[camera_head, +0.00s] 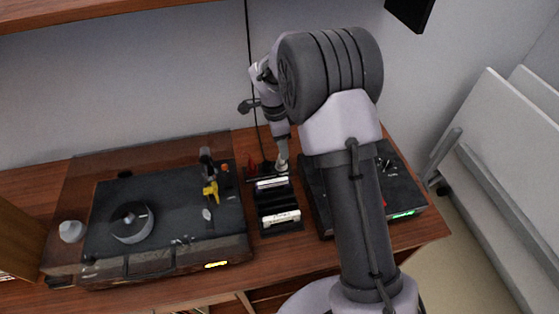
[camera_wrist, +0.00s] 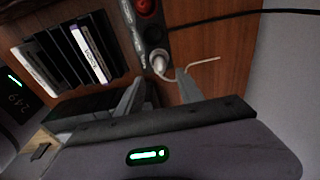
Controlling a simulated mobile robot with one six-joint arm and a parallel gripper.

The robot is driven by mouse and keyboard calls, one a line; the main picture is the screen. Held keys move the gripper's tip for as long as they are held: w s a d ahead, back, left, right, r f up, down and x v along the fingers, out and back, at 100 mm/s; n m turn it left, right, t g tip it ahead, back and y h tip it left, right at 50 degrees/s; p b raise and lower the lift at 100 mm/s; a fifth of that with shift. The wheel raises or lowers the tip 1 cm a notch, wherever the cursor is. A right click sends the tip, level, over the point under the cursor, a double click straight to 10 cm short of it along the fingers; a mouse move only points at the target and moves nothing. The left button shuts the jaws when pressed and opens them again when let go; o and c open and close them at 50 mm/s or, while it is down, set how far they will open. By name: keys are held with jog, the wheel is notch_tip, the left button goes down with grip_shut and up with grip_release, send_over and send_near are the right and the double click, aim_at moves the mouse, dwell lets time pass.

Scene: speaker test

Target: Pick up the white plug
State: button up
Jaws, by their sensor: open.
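The white plug (camera_wrist: 158,62) sits in the black power strip (camera_wrist: 143,27) in the wrist view, and a short white cord (camera_wrist: 205,62) runs from it to the right. My gripper (camera_wrist: 160,92) is open, its two grey fingers apart, with the plug just beyond the gap between their tips. Nothing shows between the fingers. In the head view my arm reaches down to the strip behind the cassette rack, and the plug is hard to tell from the gripper's end there.
A rack of cassettes (camera_head: 279,217) stands close to the strip. A turntable (camera_head: 160,215) fills the left of the wooden shelf, and a black device (camera_head: 405,190) lies right, partly behind my arm.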

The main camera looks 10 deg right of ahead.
notch_tip(320, 180, down, 5)
jog(key=b, duration=0.2)
jog(key=shift+f+b, duration=0.2)
jog(key=shift+b, duration=0.15)
jog(key=shift+r, duration=0.15)
grip_shut()
notch_tip(320, 180, up, 10)
jog(key=p, duration=0.4)
